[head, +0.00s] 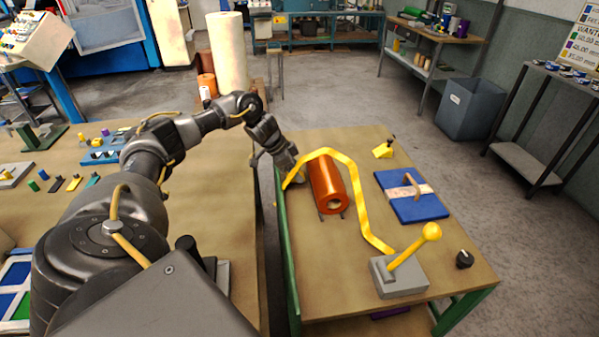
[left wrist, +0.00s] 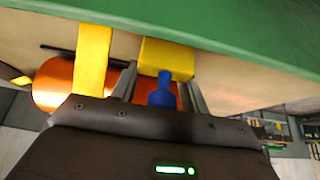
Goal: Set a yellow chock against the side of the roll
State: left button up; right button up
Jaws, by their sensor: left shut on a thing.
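The copper-orange roll (head: 326,184) lies on the right-hand table; it also shows in the left wrist view (left wrist: 52,84). My left gripper (head: 293,172) is at the roll's left side. In the left wrist view its fingers (left wrist: 160,90) are shut on the blue knob (left wrist: 161,92) of a yellow chock (left wrist: 168,57). That chock is close beside the roll; I cannot tell whether they touch. In the head view I cannot make it out behind the gripper and yellow bar.
A grey block with a yellow lever (head: 400,277) stands in front. A blue plate with a handle (head: 410,207) lies to the right. A gap separates this table (head: 455,255) from the left one.

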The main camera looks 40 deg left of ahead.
pick_arm(q)
jog(key=shift+x, duration=1.05)
jog(key=shift+w+r, duration=0.1)
jog(key=shift+w, duration=0.05)
jog(key=shift+a, duration=0.1)
jog(key=o, duration=1)
jog(key=shift+a+r, duration=0.15)
jog(key=shift+r, duration=0.3)
jog(key=v, duration=0.3)
jog(key=b+v, duration=0.1)
jog(key=v, duration=0.7)
jog(key=shift+s+b, duration=0.3)
